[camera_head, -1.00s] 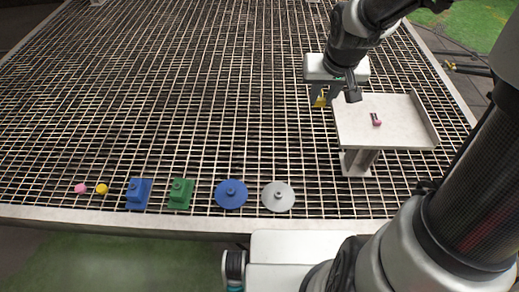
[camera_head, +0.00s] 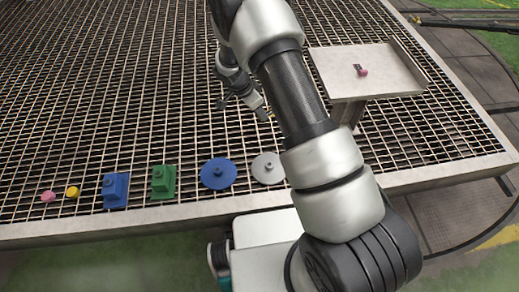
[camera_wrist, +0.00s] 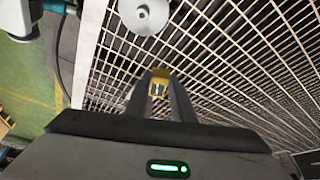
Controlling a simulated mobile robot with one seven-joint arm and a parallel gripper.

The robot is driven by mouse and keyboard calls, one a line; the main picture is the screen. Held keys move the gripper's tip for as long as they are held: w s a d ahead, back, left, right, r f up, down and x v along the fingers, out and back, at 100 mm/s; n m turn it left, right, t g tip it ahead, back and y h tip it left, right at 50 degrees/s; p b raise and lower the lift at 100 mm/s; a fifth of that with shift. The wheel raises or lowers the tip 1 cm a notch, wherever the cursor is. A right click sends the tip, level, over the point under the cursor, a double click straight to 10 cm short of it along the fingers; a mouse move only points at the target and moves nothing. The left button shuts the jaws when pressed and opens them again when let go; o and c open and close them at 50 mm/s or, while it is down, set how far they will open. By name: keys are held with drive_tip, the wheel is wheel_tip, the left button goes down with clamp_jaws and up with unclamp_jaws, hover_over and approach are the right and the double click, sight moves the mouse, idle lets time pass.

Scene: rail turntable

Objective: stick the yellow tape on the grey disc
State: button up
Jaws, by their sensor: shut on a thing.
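The grey disc (camera_head: 268,168) lies flat on the grating near its front edge, with a small knob at its centre. In the wrist view the grey disc (camera_wrist: 146,22) is at the top, partly cut off by the frame. My gripper (camera_wrist: 160,92) is shut on the yellow tape (camera_wrist: 160,73), a small yellow piece between the fingertips. The tape is apart from the disc, below it in the wrist view.
A raised white tray (camera_head: 345,83) at right holds a small pink-and-dark piece (camera_head: 361,71).

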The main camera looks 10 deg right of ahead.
sight(263, 159)
drive_tip(key=shift+s+f+m+g+b, duration=0.25)
drive_tip(key=shift+f+m+b, duration=0.8)
drive_tip(key=shift+f, duration=3.25)
drive_tip(key=shift+s+f+m+g+b, duration=0.1)
drive_tip(key=shift+f+m+g+b, duration=0.8)
drive_tip(key=shift+f, duration=3.35)
drive_tip(key=shift+s+f+m+t+b, duration=0.15)
drive_tip(key=shift+f+m+b, duration=0.4)
drive_tip(key=shift+f+b, duration=2.4)
drive_tip(key=shift+f+p, duration=1.35)
drive_tip(key=shift+f, duration=0.6)
drive_tip(key=o, duration=1.1)
drive_tip(key=shift+c, duration=0.2)
drive_tip(key=p+v, duration=0.4)
drive_tip(key=v, duration=1.3)
drive_tip(key=shift+a, duration=0.3)
